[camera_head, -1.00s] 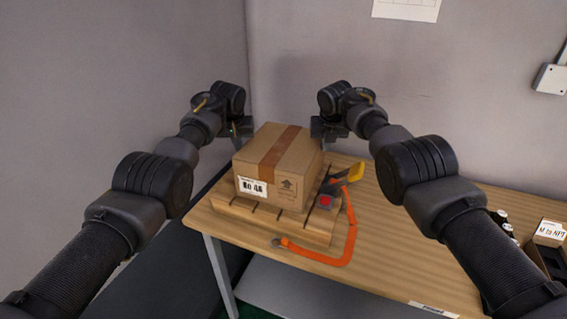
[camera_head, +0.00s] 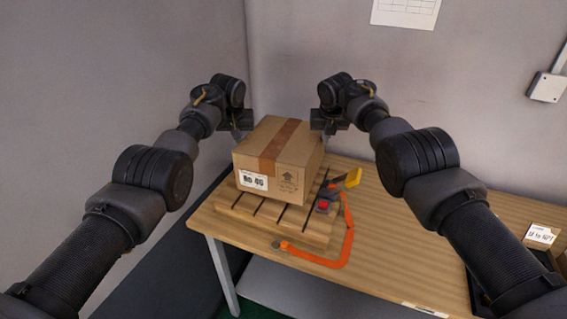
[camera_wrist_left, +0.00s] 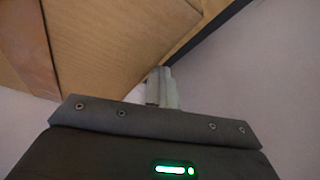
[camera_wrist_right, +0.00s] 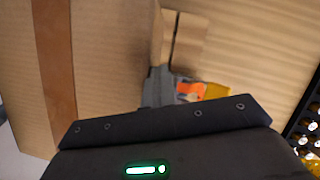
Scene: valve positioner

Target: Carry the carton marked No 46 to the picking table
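The brown carton (camera_head: 276,165) has a darker tape strip and a white label that appears to read No 46. It is level between my two grippers and appears raised just above a slatted wooden pallet (camera_head: 262,219). My left gripper (camera_head: 241,134) is at its left side and my right gripper (camera_head: 318,132) at its right side. In the left wrist view, the left fingers (camera_wrist_left: 162,88) are together against the carton's side. In the right wrist view, the right fingers (camera_wrist_right: 155,88) look together beside the carton (camera_wrist_right: 100,60). No picking table can be identified.
The pallet stands on a wooden table (camera_head: 385,250) against grey walls. An orange-framed tool (camera_head: 348,235) with a yellow part lies beside the pallet. A dark box with a labelled card (camera_head: 541,234) is at the right edge.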

